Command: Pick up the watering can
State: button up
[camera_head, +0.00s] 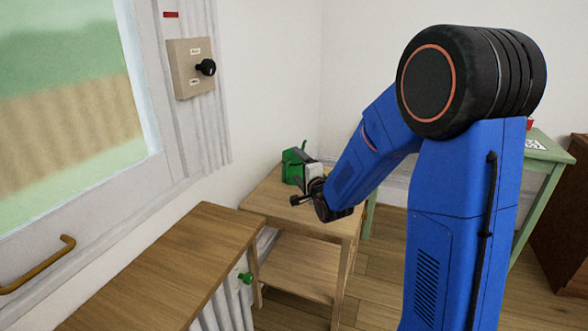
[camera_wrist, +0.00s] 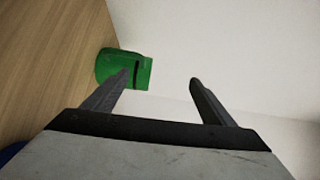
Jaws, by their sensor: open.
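A green watering can (camera_head: 293,163) stands on a small wooden table (camera_head: 268,200) in the corner. In the head view my gripper (camera_head: 299,178) is at the can's near right side and partly covers it. In the wrist view my gripper (camera_wrist: 160,78) is open with nothing between its fingers. The watering can (camera_wrist: 112,68) shows there beyond the left fingertip, which overlaps it. The tabletop (camera_wrist: 45,75) fills the left of that view. I cannot tell whether the finger touches the can.
A wall box with a black knob (camera_head: 190,68) hangs by the window. A pale green table (camera_head: 545,150) is at the right. White walls stand close behind the can.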

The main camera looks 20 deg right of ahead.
send_near(296, 163)
jog(key=a+f, duration=0.2)
jog(key=s+a+f, duration=0.1)
jog(key=shift+s+a+f, duration=0.15)
jog(key=shift+a+f, duration=0.2)
jog(key=shift+f, duration=0.05)
jog(key=shift+w+r, duration=0.15)
jog(key=shift+w, duration=0.4)
jog(key=shift+w+a, duration=0.25)
jog(key=shift+w, duration=1.35)
jog(key=shift+w+a, duration=0.2)
jog(key=shift+w, duration=1.4)
jog(key=c, duration=1.4)
jog(key=shift+r, duration=0.15)
